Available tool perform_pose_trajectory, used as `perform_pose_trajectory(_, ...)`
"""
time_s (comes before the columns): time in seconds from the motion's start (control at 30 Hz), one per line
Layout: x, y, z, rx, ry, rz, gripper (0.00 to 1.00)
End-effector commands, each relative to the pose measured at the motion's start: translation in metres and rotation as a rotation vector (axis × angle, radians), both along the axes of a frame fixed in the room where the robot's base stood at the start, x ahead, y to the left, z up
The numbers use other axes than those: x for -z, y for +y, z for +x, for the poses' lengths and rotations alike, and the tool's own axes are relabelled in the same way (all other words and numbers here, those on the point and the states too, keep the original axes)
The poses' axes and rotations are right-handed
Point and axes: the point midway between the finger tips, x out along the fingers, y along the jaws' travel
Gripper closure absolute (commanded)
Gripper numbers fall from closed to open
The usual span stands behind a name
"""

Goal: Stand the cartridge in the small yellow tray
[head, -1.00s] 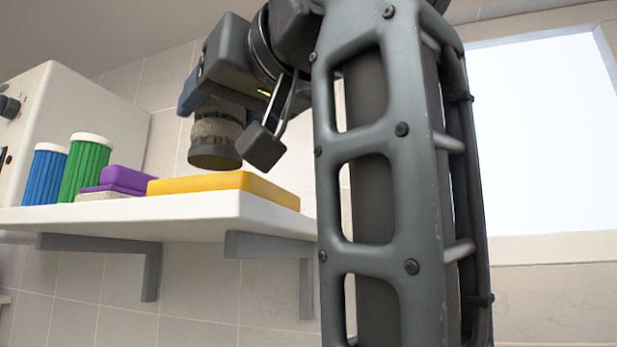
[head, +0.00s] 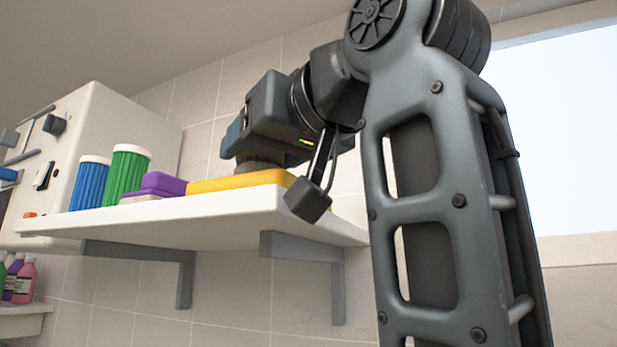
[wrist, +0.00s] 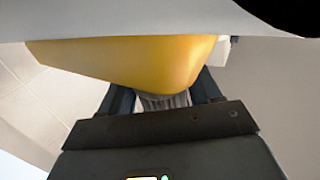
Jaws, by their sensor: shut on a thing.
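A grey ribbed cartridge (head: 258,166) is held upright in my gripper (head: 246,146). Its lower end is at the small yellow tray (head: 232,182) on the white shelf, at the tray's rim or behind it. The near rim hides the bottom, so I cannot tell whether it touches the tray floor. In the wrist view the yellow tray (wrist: 130,62) fills the upper middle, and the ribbed cartridge (wrist: 165,101) shows between the dark fingers of my gripper (wrist: 163,93). The fingers are shut on it.
A purple tray (head: 160,184) stands left of the yellow one on the white shelf (head: 200,212). Green (head: 127,175) and blue (head: 90,184) ribbed canisters with white tops stand further left, by a white machine (head: 110,122). Bottles (head: 22,282) stand on a lower shelf.

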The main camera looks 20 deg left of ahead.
Motion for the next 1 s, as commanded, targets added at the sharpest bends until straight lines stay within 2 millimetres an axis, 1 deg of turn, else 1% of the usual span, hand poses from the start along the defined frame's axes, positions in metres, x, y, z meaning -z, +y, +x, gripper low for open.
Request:
perform_pose_trajectory(0.23,0.0,0.0,0.0,0.0,-0.001,0.001,0.71)
perform_pose_trajectory(0.27,0.0,0.0,0.0,0.0,-0.001,0.001,0.34)
perform_pose_trajectory(0.53,0.0,0.0,0.0,0.0,-0.001,0.001,0.09)
perform_pose_trajectory(0.83,0.0,-0.002,-0.001,0.0,-0.001,0.001,0.08)
perform_pose_trajectory(0.93,0.001,-0.01,-0.007,0.002,-0.002,0.001,0.08)
perform_pose_trajectory(1.0,0.001,-0.018,-0.013,0.002,-0.003,0.003,0.08)
